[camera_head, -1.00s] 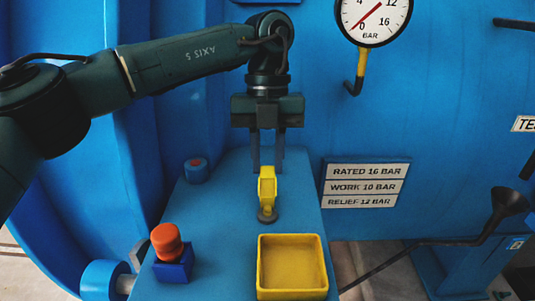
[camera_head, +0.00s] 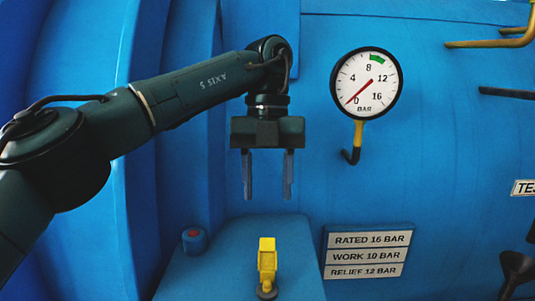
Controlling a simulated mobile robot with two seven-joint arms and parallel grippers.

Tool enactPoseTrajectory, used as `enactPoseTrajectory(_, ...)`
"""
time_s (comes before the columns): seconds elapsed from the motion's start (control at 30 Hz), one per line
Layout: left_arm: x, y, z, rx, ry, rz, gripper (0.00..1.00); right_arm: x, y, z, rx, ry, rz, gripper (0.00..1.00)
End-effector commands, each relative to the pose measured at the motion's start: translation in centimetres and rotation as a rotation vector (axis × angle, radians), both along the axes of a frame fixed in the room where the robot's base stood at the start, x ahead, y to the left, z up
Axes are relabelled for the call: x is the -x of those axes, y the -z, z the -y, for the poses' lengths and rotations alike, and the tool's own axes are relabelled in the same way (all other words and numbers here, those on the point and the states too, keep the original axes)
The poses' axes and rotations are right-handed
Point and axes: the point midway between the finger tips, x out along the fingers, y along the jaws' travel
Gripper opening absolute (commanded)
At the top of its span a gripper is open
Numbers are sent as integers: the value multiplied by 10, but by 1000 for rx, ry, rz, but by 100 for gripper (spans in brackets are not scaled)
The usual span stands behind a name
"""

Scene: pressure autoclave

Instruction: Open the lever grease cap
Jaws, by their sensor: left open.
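Whether the cap is open or closed cannot be told from here. My right gripper is not in view.
A pressure gauge (camera_head: 367,83) and rating plates (camera_head: 367,255) are to the right. A dark funnel shape (camera_head: 517,266) is at the lower right.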

Motion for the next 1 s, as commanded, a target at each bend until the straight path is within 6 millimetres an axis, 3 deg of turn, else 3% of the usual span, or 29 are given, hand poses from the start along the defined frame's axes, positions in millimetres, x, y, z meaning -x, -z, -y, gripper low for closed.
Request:
enactPoseTrajectory(0.13,-7,-34,0,-2,-5,6,45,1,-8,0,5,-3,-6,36)
enactPoseTrajectory(0.33,-9,-36,0,-12,1,-13,45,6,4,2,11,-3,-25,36)
enactPoseTrajectory(0.6,-12,-49,0,-2,-1,-3,45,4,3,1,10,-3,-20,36)
enactPoseTrajectory(1.0,-12,-52,0,0,1,0,45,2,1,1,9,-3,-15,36)
